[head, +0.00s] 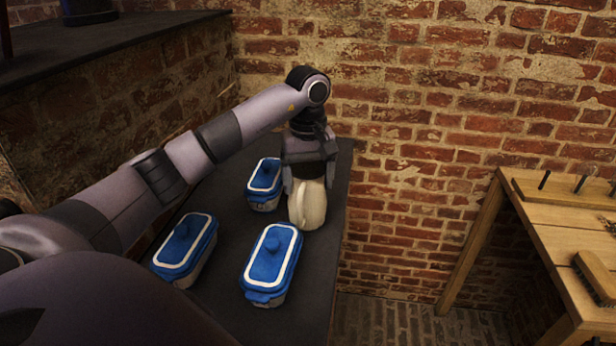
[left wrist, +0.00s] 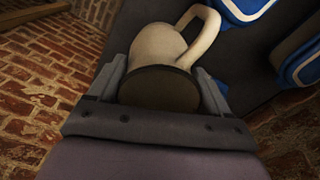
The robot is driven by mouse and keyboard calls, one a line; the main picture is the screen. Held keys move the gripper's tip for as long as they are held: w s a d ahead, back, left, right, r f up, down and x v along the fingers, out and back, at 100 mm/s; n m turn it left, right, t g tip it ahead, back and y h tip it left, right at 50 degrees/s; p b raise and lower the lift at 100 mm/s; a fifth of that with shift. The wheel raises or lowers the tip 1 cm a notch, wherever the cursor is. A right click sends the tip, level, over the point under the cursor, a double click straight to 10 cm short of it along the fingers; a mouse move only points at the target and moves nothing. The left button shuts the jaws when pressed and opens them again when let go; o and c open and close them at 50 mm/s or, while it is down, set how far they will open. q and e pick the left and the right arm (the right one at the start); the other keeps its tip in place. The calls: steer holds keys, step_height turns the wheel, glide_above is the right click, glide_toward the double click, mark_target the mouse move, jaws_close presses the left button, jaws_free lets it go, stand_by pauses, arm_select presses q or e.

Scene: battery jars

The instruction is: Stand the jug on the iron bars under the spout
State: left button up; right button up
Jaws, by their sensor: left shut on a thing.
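The cream jug (head: 308,205) stands upright on the dark bench top, near its right edge. My left gripper (head: 306,180) comes down on it from above and is shut on its upper part. In the left wrist view the jug (left wrist: 160,48) sits between the two fingers of my left gripper (left wrist: 165,90), with its dark round mouth toward the camera and its handle curving up to the right. I cannot tell whether its base touches the bench. The iron bars and the spout are not in view. My right gripper is not in view.
Several blue-lidded dishes stand close by on the dark bench (head: 215,316): one behind (head: 264,178), one in front (head: 271,262), one at left (head: 186,246). A brick wall (head: 420,150) rises behind. A wooden table (head: 570,250) with brushes stands at right.

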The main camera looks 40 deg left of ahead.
arm_select(q)
steer(key=o, duration=1.7)
steer(key=shift+c, duration=0.2)
